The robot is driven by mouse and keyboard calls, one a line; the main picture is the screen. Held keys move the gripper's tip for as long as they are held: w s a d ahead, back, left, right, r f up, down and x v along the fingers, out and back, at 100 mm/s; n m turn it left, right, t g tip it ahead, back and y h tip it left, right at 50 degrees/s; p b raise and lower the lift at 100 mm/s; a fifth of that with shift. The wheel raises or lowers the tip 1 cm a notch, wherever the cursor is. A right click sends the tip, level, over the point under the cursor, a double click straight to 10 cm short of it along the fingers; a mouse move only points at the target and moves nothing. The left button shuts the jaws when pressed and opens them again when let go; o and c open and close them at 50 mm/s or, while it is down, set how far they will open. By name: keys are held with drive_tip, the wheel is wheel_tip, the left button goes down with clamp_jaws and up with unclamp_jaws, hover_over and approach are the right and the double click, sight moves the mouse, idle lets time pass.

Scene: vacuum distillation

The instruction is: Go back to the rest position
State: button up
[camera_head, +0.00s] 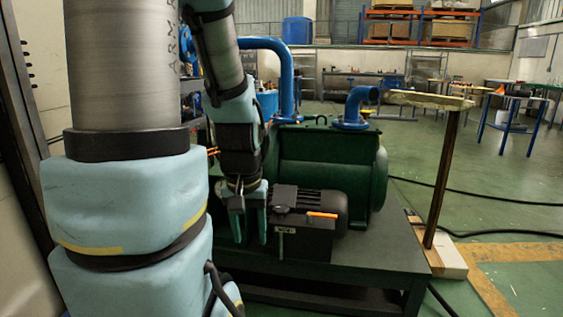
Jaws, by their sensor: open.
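My gripper (249,205) hangs downward at the end of my arm, left of the picture's middle. An orange handle (322,215) shows on the motor's side.
The pump stands on a dark metal bench (385,255). Blue pipes (287,80) rise behind it. A wooden post (440,180) with a flat top stands at the right on a pale block (445,258). Black cables cross the green floor (500,190), which is otherwise fairly open.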

wheel_tip(320, 180, up, 24)
drive_tip(key=p, duration=2.2)
drive_tip(key=shift+r+p, duration=0.25)
drive_tip(key=shift+p, duration=0.1)
